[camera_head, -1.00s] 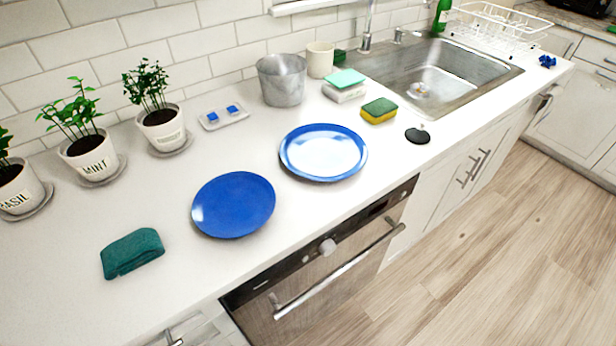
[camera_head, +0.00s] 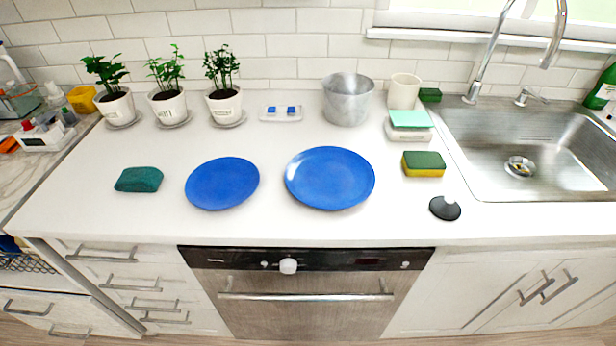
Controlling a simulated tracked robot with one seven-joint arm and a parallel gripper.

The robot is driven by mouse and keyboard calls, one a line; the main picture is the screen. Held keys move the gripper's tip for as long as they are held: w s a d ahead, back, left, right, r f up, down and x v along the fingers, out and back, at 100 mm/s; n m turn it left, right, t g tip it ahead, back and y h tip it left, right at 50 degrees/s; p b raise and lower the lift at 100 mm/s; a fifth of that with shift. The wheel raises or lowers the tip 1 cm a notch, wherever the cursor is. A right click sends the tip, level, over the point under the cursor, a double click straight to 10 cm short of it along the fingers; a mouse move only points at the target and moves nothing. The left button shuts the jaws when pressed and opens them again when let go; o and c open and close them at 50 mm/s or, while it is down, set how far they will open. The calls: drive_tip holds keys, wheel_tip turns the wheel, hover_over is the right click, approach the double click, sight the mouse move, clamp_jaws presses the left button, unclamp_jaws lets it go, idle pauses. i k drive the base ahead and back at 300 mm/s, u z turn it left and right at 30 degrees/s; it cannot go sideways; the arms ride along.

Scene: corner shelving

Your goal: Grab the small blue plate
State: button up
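Two blue plates lie flat on the white counter. The smaller, plain blue plate (camera_head: 222,183) is left of centre. The larger blue plate (camera_head: 330,178) lies just to its right, with a narrow strip of bare counter between them. Both plates are empty and fully visible. My gripper is not in view.
A teal cloth (camera_head: 139,179) lies left of the small plate. Potted herbs (camera_head: 167,107), a small tray (camera_head: 281,113) and a metal pot (camera_head: 348,99) stand behind. A sponge (camera_head: 423,164), a black stopper (camera_head: 445,208) and the sink (camera_head: 530,150) are right. The counter's front strip is clear.

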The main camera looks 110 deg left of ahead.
sight(225, 182)
drive_tip(key=i, duration=1.25)
drive_tip(key=u, duration=2.7)
drive_tip(key=i, duration=0.15)
drive_tip(key=u, duration=2.5)
drive_tip(key=i, duration=0.7)
drive_tip(key=u, duration=0.05)
